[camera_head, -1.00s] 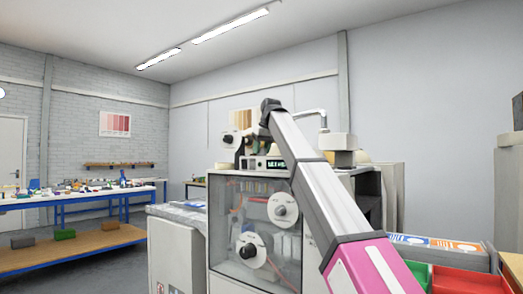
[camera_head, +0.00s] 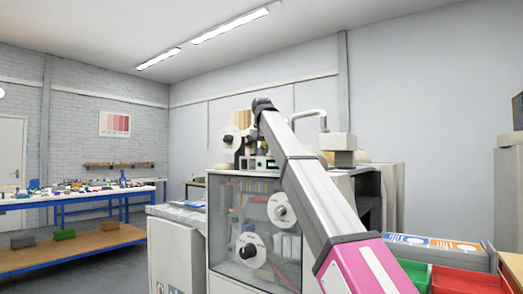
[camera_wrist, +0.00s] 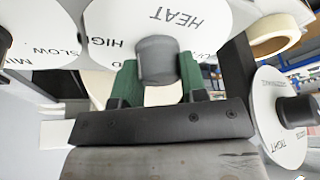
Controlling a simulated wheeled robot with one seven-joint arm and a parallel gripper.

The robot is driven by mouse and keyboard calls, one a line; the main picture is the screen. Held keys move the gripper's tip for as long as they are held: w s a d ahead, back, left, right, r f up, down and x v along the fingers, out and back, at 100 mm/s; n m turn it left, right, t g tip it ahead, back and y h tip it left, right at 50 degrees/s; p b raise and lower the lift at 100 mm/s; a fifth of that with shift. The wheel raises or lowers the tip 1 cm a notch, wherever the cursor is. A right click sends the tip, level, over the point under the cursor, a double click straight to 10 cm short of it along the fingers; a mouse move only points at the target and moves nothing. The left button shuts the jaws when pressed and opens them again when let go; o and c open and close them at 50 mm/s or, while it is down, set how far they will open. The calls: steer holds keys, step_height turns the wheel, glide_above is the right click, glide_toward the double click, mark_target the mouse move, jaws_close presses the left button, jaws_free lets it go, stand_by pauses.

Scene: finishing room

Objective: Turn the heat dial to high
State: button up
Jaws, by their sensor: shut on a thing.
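The heat dial shows in the wrist view as a white disc (camera_wrist: 205,22) printed HEAT, with HIGH at its left; the lettering appears upside down. Its round grey knob (camera_wrist: 157,52) stands at the middle. My gripper (camera_wrist: 157,72) has its two green fingers on either side of the knob and is shut on it. No clear pointer mark shows on the knob, so I cannot tell its setting. In the head view my arm hides the gripper and the heat dial.
In the wrist view, a dial marked SLOW (camera_wrist: 45,52) is at the left and a dial marked TIGHT (camera_wrist: 277,128) is close at the right. The machine's clear-fronted cabinet (camera_head: 228,265) and red bin (camera_head: 462,281) show in the head view.

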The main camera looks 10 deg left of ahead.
stand_by(0.3)
steer(key=o, duration=0.9)
steer(key=shift+a, duration=0.1)
steer(key=v, duration=1)
steer(key=shift+r, duration=0.35)
steer(key=shift+s, duration=0.15)
